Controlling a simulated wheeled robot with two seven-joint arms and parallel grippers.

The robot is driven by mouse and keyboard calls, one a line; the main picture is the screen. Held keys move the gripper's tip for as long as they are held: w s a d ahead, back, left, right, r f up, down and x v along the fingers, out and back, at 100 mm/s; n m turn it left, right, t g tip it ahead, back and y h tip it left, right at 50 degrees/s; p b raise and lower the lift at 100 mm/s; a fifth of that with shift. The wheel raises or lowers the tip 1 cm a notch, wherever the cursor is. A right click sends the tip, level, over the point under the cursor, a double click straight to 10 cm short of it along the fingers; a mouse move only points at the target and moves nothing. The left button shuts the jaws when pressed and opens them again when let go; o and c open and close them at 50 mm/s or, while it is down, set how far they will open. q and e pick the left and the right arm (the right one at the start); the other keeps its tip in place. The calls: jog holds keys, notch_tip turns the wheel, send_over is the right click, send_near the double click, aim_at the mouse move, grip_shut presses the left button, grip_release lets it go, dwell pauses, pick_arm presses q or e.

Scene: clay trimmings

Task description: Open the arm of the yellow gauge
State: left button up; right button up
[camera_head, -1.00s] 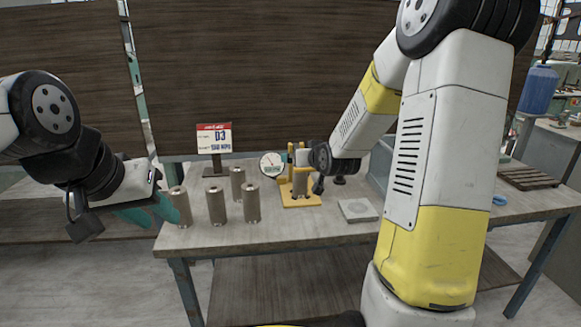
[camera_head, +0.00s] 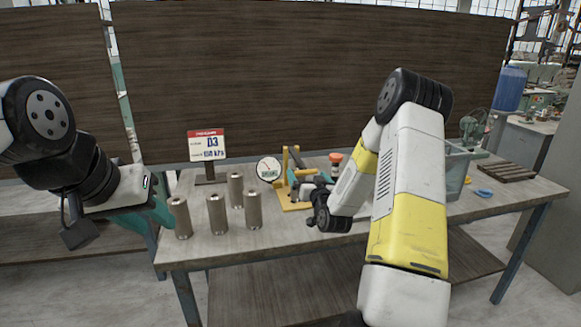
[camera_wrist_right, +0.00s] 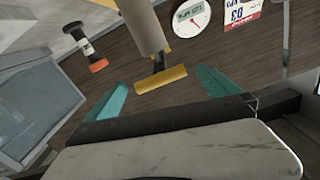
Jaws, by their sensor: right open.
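The yellow gauge (camera_head: 286,161) stands on the table, with a yellow base and upright frame and a round white dial (camera_head: 269,169) to its left. My right gripper (camera_head: 297,181) is at the gauge's right side and partly hides it. In the right wrist view, a yellow bar (camera_wrist_right: 161,79) on a short grey stem lies between the open teal fingers, apparently touching neither. A beige cylinder (camera_wrist_right: 143,25) is just beyond the bar; the dial (camera_wrist_right: 190,17) is behind. Whether the arm is open is unclear. My left gripper (camera_head: 150,213) hangs near the table's left edge; its jaw gap is unclear.
Several grey-beige cylinders (camera_head: 217,212) stand left of the gauge, before a D3 sign (camera_head: 207,147). A clear bin (camera_head: 456,170), blue item (camera_head: 482,192) and slatted rack (camera_head: 506,172) are to the right.

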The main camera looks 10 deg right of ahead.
aim_at(304, 169)
jog(key=w, duration=0.7)
jog(key=shift+w+a, duration=0.1)
jog(key=shift+w, duration=0.2)
